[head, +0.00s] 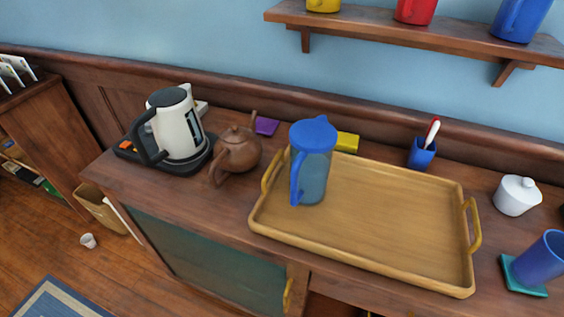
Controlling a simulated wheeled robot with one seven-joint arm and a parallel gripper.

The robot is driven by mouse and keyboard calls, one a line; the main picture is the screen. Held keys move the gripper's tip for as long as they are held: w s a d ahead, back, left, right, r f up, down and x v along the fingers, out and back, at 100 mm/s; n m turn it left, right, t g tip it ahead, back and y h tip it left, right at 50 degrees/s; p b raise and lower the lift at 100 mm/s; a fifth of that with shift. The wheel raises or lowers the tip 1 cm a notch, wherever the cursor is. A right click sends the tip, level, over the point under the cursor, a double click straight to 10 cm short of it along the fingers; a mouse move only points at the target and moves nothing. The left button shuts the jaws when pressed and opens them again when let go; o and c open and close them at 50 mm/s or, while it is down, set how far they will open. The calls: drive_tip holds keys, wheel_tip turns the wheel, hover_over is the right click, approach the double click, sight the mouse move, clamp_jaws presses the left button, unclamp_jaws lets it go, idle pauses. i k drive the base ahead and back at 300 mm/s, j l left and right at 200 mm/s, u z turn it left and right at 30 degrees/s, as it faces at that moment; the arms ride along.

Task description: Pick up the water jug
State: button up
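The water jug (314,178) has a translucent blue-grey body with a bright blue lid and a blue handle. It stands upright at the left end of a wooden tray (385,262) on the wood cabinet. Its handle faces the front left of the picture. My gripper is not in view, so where it is relative to the jug cannot be told.
A brown teapot (238,152) and a white kettle (178,128) stand left of the tray. A yellow block (347,142) lies behind the jug. A blue cup (421,153), white sugar bowl (516,195) and blue tumbler (540,258) are to the right. The tray's middle is clear.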

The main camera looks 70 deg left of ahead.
sight(313, 141)
drive_tip(key=u, duration=1.95)
